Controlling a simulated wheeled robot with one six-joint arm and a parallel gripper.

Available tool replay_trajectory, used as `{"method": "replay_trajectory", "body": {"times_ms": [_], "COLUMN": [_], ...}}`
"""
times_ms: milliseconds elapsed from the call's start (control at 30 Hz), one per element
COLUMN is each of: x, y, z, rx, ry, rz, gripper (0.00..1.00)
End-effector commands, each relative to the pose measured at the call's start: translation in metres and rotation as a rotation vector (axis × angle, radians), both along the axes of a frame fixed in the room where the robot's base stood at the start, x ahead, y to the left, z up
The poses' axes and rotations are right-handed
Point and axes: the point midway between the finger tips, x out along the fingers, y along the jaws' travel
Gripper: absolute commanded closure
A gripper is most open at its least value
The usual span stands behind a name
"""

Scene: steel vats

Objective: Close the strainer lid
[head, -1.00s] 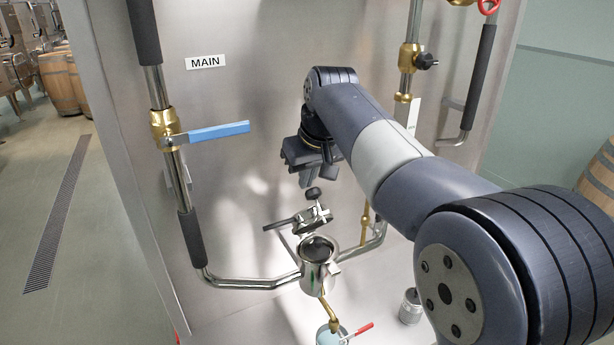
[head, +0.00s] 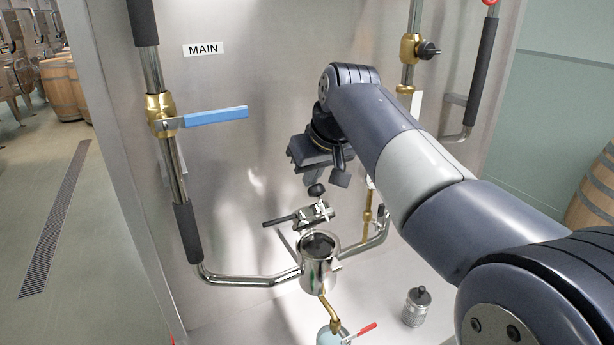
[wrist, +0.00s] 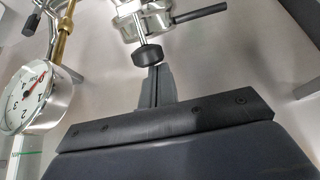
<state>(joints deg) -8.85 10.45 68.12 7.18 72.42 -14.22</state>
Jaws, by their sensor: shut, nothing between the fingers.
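The strainer (head: 319,268) is a small steel cup in the pipe run, with its dark mouth showing. Its lid (head: 313,216) stands open behind and above the mouth, with a clamp screw ending in a black knob (head: 316,190). In the wrist view, the black knob (wrist: 147,55) is right at the tips of my gripper (wrist: 155,70), with the steel lid parts (wrist: 150,18) beyond it. My gripper (head: 310,182) is shut and empty, just above the knob. I cannot tell whether it touches the knob.
A blue-handled valve (head: 210,117) is on the left pipe. A brass valve (head: 412,47) is on the right pipe. A round gauge (wrist: 40,92) is left of my gripper in the wrist view. A red-handled tap (head: 360,330) hangs below the strainer, and a small steel canister (head: 416,306) stands right.

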Motion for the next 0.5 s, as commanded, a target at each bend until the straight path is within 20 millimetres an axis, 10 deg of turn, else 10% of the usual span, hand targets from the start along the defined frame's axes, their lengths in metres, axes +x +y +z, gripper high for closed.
{"method": "replay_trajectory", "body": {"times_ms": [500], "x": [-0.039], "y": [-0.017], "z": [-0.027], "rx": [0.105], "ry": [-0.255], "rz": [-0.002], "gripper": [1.00]}}
